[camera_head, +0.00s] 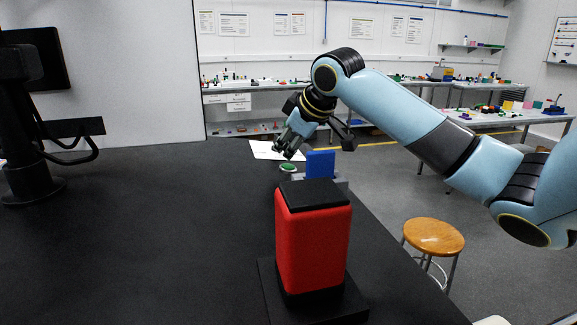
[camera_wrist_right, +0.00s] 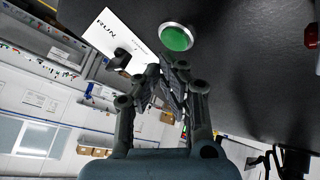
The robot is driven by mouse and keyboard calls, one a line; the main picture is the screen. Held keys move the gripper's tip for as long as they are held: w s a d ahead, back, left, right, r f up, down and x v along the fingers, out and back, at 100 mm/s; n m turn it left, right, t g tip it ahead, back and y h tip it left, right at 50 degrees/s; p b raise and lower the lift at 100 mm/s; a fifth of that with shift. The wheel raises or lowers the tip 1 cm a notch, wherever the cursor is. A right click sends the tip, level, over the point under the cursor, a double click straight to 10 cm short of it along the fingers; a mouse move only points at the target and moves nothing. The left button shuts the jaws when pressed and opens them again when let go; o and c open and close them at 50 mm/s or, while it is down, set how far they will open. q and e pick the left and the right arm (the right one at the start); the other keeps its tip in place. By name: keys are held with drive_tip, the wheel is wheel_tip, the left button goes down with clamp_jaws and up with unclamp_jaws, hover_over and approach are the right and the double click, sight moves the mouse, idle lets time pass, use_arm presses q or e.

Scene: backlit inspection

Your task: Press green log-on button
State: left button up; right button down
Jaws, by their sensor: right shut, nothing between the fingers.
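The green button (camera_head: 288,168) is a round green disc with a pale metal rim on the black table. It also shows in the right wrist view (camera_wrist_right: 175,38), just past the fingertips. My right gripper (camera_head: 283,152) is shut and empty, and its fingertips point down just above and behind the button in the head view. In the right wrist view the closed fingers (camera_wrist_right: 168,66) lie a little short of the button's rim. I cannot tell whether they touch it. A white card (camera_head: 272,150) lies beside the button and reads "RUN" in the wrist view. My left gripper is not in view.
A red block with black ends (camera_head: 312,238) stands on a black base in front of the button. A blue piece (camera_head: 320,164) in a grey holder is right of the button. A monitor stand (camera_head: 30,180) is at the left. The table's left middle is clear.

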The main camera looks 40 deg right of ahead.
idle(0.8)
drive_tip(key=shift+a+f, duration=0.1)
drive_tip(key=shift+f, duration=0.3)
drive_tip(key=shift+f+p, duration=0.3)
drive_tip(key=shift+f, duration=0.1)
idle(0.6)
drive_tip(key=shift+r, duration=0.1)
drive_tip(key=shift+r+p, duration=0.7)
drive_tip(key=shift+p, duration=0.45)
